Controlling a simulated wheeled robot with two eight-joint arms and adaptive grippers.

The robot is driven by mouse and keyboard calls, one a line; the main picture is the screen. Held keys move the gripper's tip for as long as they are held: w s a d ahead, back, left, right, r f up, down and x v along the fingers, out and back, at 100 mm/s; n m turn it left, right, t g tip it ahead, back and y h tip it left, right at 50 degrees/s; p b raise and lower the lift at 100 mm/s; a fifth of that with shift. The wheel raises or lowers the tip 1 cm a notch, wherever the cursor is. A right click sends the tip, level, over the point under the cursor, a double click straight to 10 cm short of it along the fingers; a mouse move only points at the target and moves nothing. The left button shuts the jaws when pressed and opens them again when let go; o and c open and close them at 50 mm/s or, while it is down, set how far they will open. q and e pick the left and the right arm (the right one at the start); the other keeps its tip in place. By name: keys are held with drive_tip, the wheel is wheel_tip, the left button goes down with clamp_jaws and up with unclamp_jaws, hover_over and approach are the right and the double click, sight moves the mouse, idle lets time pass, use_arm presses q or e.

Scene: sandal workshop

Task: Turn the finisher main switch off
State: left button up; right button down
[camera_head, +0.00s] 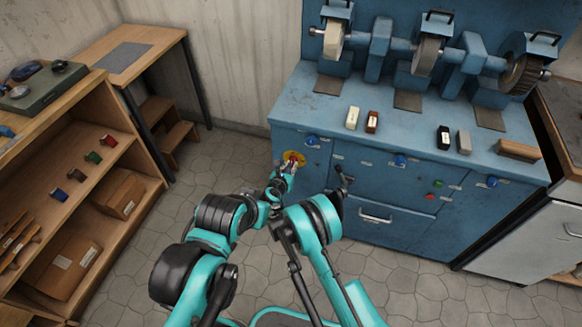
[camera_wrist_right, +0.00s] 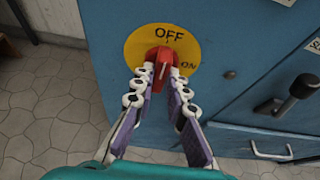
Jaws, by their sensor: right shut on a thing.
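The finisher main switch is a red knob (camera_wrist_right: 162,62) on a round yellow plate (camera_wrist_right: 140,48) on the blue cabinet front. The plate reads OFF at its top and ON at its right. A pale mark runs along the knob, but I cannot tell surely which word it points to. My right gripper (camera_wrist_right: 163,80) is shut on the red knob, one finger on each side. In the head view the yellow plate (camera_head: 300,156) shows at the cabinet's left end, with my right gripper (camera_head: 289,166) at it. I cannot make out my left gripper.
A black lever (camera_wrist_right: 298,92) stands out from the cabinet right of the switch. The blue finisher (camera_head: 300,105) carries several wheels and small blocks on top. A wooden shelf (camera_head: 150,180) stands at the left. The stone floor (camera_head: 235,160) between them is clear.

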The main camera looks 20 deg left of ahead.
idle(0.4)
drive_tip(key=c, duration=1.5)
unclamp_jaws()
drive_tip(key=shift+c, duration=0.2)
